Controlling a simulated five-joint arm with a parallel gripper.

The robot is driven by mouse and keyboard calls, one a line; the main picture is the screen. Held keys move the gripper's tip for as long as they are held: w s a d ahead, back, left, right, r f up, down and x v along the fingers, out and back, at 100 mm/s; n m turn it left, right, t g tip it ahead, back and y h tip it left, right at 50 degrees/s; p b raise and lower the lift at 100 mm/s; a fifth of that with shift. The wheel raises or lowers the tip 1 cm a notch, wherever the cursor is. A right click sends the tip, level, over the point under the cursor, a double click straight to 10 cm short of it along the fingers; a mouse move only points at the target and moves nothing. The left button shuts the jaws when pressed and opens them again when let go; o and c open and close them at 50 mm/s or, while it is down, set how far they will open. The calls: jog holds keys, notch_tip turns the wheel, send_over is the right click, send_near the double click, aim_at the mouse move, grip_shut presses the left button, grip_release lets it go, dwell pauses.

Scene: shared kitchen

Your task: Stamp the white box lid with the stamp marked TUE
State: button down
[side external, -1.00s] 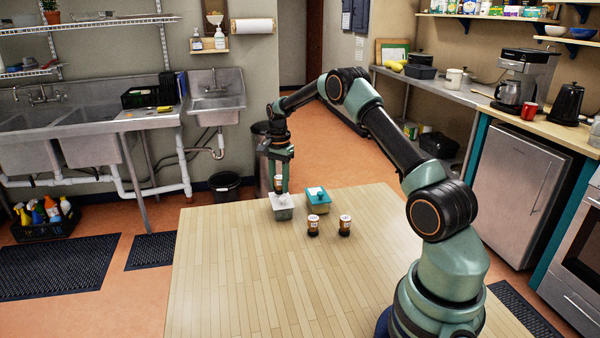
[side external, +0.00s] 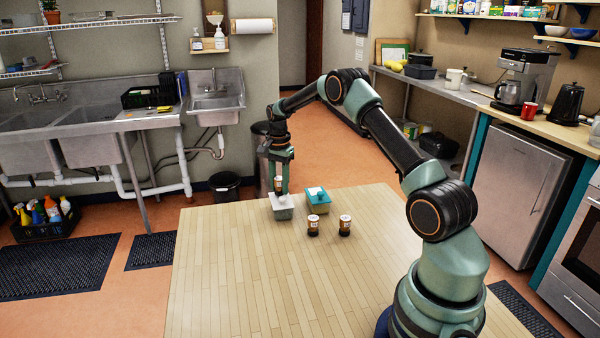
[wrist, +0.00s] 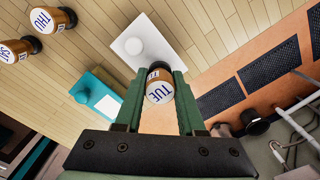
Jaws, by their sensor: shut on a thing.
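My gripper (side external: 279,190) is shut on a stamp, low over the white-lidded box. In the wrist view the stamp (wrist: 159,92) sits between my fingertips (wrist: 159,78), its orange-banded top reading TUE. The white box lid (side external: 282,201) is on a grey box near the table's far edge. In the wrist view the lid (wrist: 153,30) is just beyond the stamp, with a round white knob on it. I cannot tell whether the stamp's lower end touches the lid. The underside of the stamp is hidden.
A teal box (side external: 318,203) with a white patch on top stands right of the lidded box. Two more stamps stand nearer: one marked THU (wrist: 50,18), the other (wrist: 15,50) only partly legible. The wooden table (side external: 240,280) is clear in front.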

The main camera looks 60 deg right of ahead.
jog(key=shift+f, duration=0.45)
dwell(0.8)
jog(key=shift+r, duration=3.5)
jog(key=shift+a+r, duration=0.1)
jog(key=s+a+r+n, duration=0.3)
jog(key=a+n, duration=0.3)
jog(key=a, duration=0.2)
jog(key=s+a+r+n, duration=0.4)
jog(key=a+n, duration=0.2)
jog(key=a, duration=0.3)
jog(key=s+a+r+n, duration=0.3)
jog(key=a+n, duration=0.3)
jog(key=a, duration=0.3)
jog(key=shift+s+r, duration=0.25)
jog(key=shift+s, duration=0.45)
